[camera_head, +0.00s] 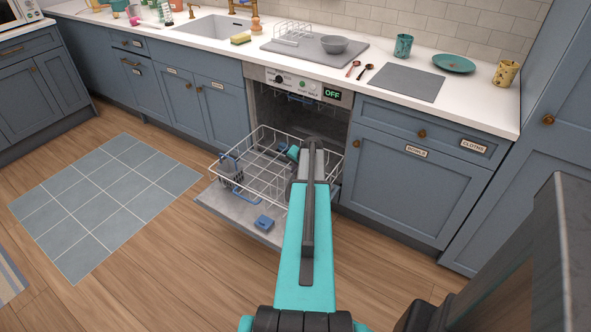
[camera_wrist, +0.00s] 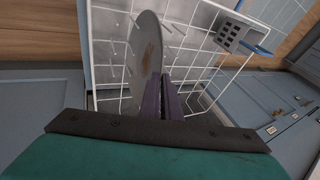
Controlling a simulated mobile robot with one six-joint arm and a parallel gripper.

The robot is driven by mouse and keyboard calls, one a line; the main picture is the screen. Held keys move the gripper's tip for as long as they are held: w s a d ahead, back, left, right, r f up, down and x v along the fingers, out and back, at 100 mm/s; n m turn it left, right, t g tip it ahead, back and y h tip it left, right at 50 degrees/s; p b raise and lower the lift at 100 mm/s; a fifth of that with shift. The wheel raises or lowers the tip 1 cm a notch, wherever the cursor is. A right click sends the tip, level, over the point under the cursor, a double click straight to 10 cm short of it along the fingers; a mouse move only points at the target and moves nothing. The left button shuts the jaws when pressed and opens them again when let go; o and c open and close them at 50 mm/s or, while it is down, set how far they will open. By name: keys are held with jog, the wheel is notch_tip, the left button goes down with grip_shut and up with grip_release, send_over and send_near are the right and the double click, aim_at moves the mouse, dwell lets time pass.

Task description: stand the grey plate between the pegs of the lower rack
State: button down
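The grey plate (camera_wrist: 146,52) shows edge-up and tilted in the wrist view, with a brown smear on its face. My gripper (camera_wrist: 166,98) is at the plate's near rim, its two dark fingers close together and apparently shut on it. The white wire lower rack (camera_head: 262,178) is pulled out over the open dishwasher door; its wires (camera_wrist: 105,62) show behind and beside the plate in the wrist view. I cannot tell whether the plate touches the rack or sits between pegs. In the head view my arm hides the plate and fingertips.
A grey cutlery basket (camera_head: 230,172) stands at the rack's left; it also shows in the wrist view (camera_wrist: 238,36). A small blue item (camera_head: 264,222) is on the open door (camera_head: 225,207). Cabinets (camera_head: 412,165) flank the dishwasher.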

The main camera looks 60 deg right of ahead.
jog(key=shift+f, duration=0.2)
jog(key=c, duration=2.4)
grip_release()
jog(key=shift+c, duration=0.2)
jog(key=o, duration=0.5)
jog(key=shift+r, duration=0.1)
jog(key=shift+r+p, duration=2.25)
jog(key=shift+r, duration=2.7)
